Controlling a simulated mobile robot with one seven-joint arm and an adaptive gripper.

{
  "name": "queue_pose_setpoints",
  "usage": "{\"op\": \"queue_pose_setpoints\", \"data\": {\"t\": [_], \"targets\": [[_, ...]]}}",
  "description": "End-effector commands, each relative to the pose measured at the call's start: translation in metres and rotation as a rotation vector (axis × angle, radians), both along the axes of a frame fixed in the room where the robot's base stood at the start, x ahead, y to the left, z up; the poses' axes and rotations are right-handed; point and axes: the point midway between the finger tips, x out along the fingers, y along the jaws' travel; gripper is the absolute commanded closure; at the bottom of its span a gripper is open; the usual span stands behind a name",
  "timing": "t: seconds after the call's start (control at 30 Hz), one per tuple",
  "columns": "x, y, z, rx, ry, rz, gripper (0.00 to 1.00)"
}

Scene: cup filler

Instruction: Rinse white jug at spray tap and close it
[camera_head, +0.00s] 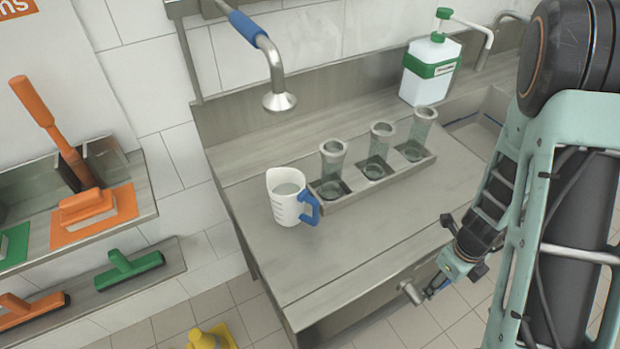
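The white jug (285,208) with a blue handle stands upright on the steel counter, left of the rack of glasses. A greyish surface shows inside it; I cannot tell whether this is water. The spray tap (279,101), with a blue grip on its pipe, hangs above and behind the jug, apart from it. No water stream shows. My gripper (432,291) is low at the counter's front edge, to the right of the jug and away from it. It is beside a short steel knob (411,293) on the counter front. Its fingers are too small to read.
A steel rack (338,203) holds three glass cylinders right of the jug. A white and green pump bottle (431,70) stands at the back beside a sink basin (478,133). Brushes and squeegees are on the left wall shelves. The counter's front left is clear.

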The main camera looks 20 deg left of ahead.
Motion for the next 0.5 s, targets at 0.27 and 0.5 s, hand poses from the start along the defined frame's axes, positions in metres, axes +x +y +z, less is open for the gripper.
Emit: {"op": "queue_pose_setpoints", "data": {"t": [0.27,0.5], "targets": [[0.0022,0.0004,0.0040,-0.007,-0.017,0.000,0.34],[0.0013,0.0003,0.0029,-0.007,-0.015,0.000,0.21]]}}
